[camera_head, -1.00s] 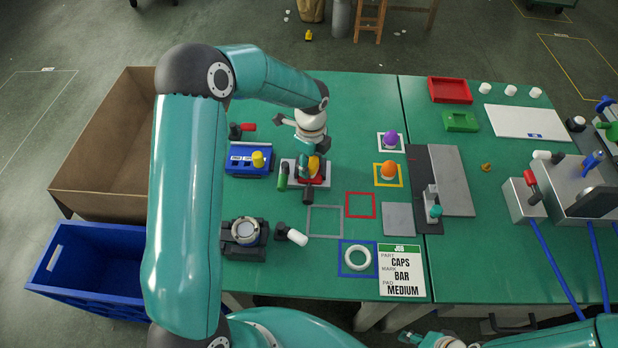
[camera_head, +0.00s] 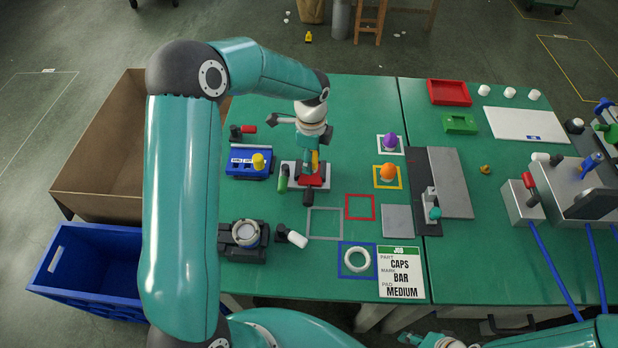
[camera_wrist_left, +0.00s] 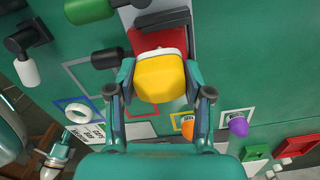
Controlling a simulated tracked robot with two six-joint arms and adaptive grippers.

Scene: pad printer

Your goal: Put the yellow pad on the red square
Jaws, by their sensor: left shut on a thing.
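The yellow pad (camera_wrist_left: 160,78) is between the fingers of my left gripper (camera_wrist_left: 160,92), which is shut on it in the left wrist view. In the head view the pad (camera_head: 315,157) shows just below my left gripper (camera_head: 314,150), over a red piece (camera_head: 312,181) on a grey base. Whether the pad still touches the red piece I cannot tell. The red square (camera_head: 360,207) is an empty outline on the green table, to the right of and nearer than the pad.
An orange pad (camera_head: 388,173) stands on a yellow square and a purple pad (camera_head: 390,142) on a white one. A green-handled part (camera_head: 283,178) and a black knob (camera_head: 308,197) flank the red piece. A white ring (camera_head: 358,259) lies in the blue square.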

